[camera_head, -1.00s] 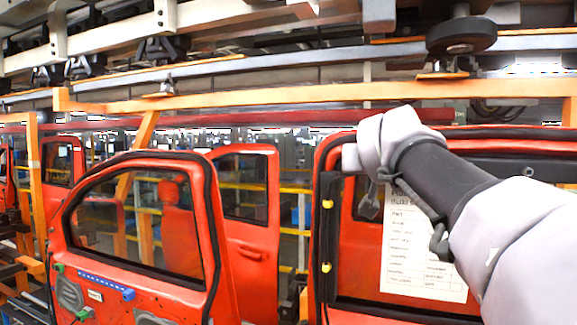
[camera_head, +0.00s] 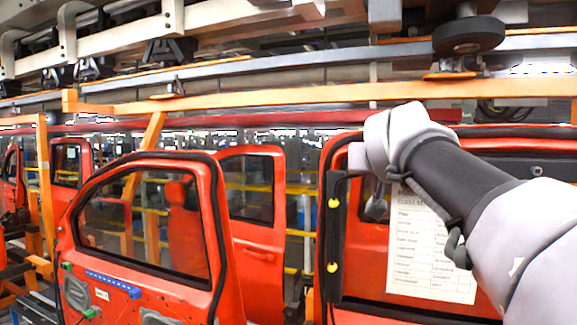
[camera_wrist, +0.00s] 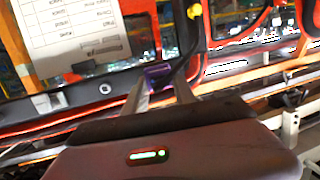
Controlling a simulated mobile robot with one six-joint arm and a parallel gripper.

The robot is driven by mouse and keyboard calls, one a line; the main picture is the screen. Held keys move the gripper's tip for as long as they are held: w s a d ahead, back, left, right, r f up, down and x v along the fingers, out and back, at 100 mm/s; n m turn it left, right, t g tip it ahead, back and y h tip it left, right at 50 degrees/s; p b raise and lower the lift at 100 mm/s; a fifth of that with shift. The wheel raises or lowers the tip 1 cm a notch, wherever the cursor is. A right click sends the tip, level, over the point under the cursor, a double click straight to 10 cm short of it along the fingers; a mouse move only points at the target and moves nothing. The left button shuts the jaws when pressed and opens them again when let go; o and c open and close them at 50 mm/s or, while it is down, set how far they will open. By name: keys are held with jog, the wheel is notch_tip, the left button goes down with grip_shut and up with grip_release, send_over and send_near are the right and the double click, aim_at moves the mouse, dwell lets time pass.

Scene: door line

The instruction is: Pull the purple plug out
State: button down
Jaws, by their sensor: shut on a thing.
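The purple plug (camera_wrist: 157,74) shows in the wrist view between the fingertips of my gripper (camera_wrist: 160,82), which is shut on it. A dark cable runs up and right from beside the plug, along the red door's frame. Whether the plug still sits in a socket is hard to tell, as the fingers and blur hide its far end. In the head view my gripper (camera_head: 376,205) hangs in front of the right-hand red door (camera_head: 345,310), partly hidden by my wrist. The plug cannot be made out there.
A printed sheet (camera_head: 430,255) hangs on the right-hand door, close to my arm. A black strip with yellow plugs (camera_head: 333,267) runs down that door's left edge. Another red door (camera_head: 215,260) stands to the left. An orange rail (camera_head: 250,103) crosses above.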

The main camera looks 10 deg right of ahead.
jog(key=shift+a+f, duration=0.1)
jog(key=shift+f, duration=0.05)
jog(key=s+a+f+b, duration=0.5)
jog(key=s+b, duration=0.2)
jog(key=b, duration=0.2)
jog(key=s+a+f+b, duration=0.5)
jog(key=s+b, duration=0.3)
jog(key=b, duration=0.2)
jog(key=shift+s+f, duration=0.2)
jog(key=shift+f, duration=0.55)
jog(key=shift+a, duration=0.1)
